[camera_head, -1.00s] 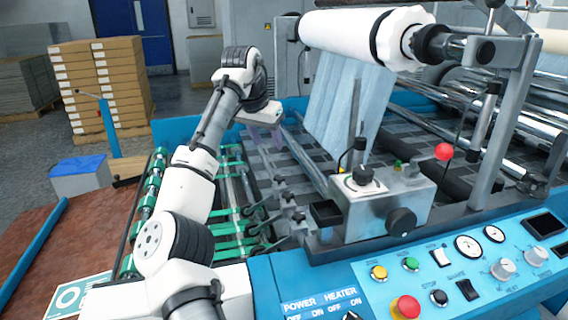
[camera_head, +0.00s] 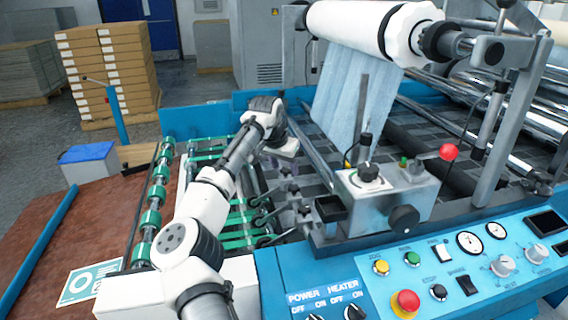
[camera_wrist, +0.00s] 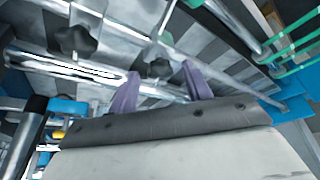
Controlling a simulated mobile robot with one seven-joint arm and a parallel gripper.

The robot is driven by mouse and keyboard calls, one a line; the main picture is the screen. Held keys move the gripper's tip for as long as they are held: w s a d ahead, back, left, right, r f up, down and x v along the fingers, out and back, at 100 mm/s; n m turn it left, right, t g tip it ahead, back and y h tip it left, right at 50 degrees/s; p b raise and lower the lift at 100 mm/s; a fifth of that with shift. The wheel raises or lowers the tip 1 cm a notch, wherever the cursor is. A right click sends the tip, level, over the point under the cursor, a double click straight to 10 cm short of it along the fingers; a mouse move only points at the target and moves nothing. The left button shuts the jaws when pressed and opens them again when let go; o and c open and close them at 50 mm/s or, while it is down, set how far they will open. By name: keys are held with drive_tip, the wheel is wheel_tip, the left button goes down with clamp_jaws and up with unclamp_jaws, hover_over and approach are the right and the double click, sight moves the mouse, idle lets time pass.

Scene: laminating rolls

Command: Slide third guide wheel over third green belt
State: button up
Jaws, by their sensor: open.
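Several green belts (camera_head: 238,217) run across the feed table at the left of the machine in the head view. A row of small grey guide wheels with dark arms and knobs (camera_head: 262,221) stands along their right ends. I cannot tell for sure which wheel is the third. My gripper (camera_head: 281,163) is above the far part of this row, partly hidden by my wrist. In the wrist view my gripper (camera_wrist: 160,84) has its two purple fingers apart and nothing between them. A black star knob (camera_wrist: 158,68) shows just beyond the fingertips, another (camera_wrist: 75,40) to the left. Green belts (camera_wrist: 296,45) appear at the upper right.
A grey control box (camera_head: 385,205) with knobs and a red-tipped lever stands right of the wheel row. The blue control panel (camera_head: 420,280) is in front. A white roll (camera_head: 360,28) with hanging film is above. Metal bars cross the wrist view near the knobs.

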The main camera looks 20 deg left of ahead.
clamp_jaws()
drive_tip(key=shift+w+a+r+p, duration=0.1)
drive_tip(key=shift+w+r+p, duration=0.25)
drive_tip(key=shift+p, duration=0.2)
drive_tip(key=w+a+p, duration=0.2)
drive_tip(key=w, duration=0.1)
drive_tip(key=shift+f+p, duration=0.1)
drive_tip(key=shift+p, duration=0.25)
drive_tip(key=shift+w+a+f, duration=0.15)
drive_tip(key=shift+a+f, duration=0.05)
unclamp_jaws()
drive_tip(key=shift+f, duration=0.1)
